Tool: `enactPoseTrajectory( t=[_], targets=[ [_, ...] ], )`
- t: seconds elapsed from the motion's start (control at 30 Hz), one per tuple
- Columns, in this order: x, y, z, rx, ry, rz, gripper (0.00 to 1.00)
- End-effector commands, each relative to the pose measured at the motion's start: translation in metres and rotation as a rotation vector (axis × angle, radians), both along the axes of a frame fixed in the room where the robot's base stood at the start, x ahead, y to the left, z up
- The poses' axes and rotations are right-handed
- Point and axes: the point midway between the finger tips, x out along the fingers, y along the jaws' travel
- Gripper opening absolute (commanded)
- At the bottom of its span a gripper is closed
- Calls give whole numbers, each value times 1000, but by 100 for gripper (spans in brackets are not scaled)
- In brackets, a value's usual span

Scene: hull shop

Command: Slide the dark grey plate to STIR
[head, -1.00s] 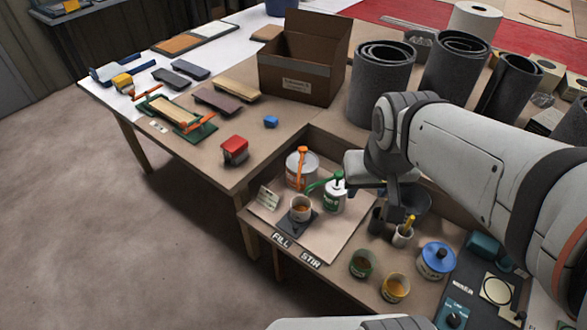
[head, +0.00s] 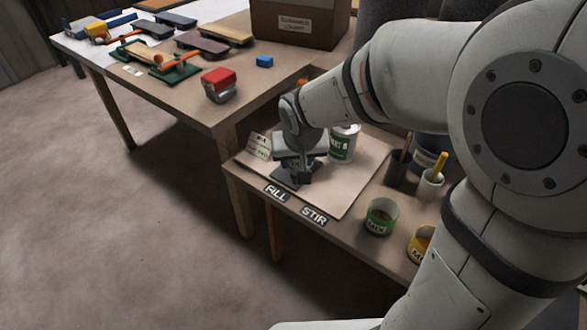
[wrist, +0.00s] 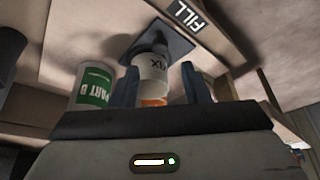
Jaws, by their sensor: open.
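The dark grey plate (head: 286,179) lies on the pale board by the FILL label (head: 276,193), left of the STIR label (head: 314,216).
A white-and-green PART B can (head: 345,143) stands close to the right of my gripper. A small card (head: 257,145) stands to the left. A green MIX cup (head: 382,216) is beyond STIR. The board between FILL and STIR looks clear.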

Motion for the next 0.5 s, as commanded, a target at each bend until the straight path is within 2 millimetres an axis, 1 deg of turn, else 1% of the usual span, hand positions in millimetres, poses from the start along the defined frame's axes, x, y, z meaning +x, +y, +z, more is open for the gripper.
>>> enactPoseTrajectory(
  t=[0.3,0.4,0.5],
  targets=[
    [17,2,-46,0,4,0,42],
    [23,3,-58,-1,2,1,42],
    [26,4,-66,-1,2,2,42]
  ],
)
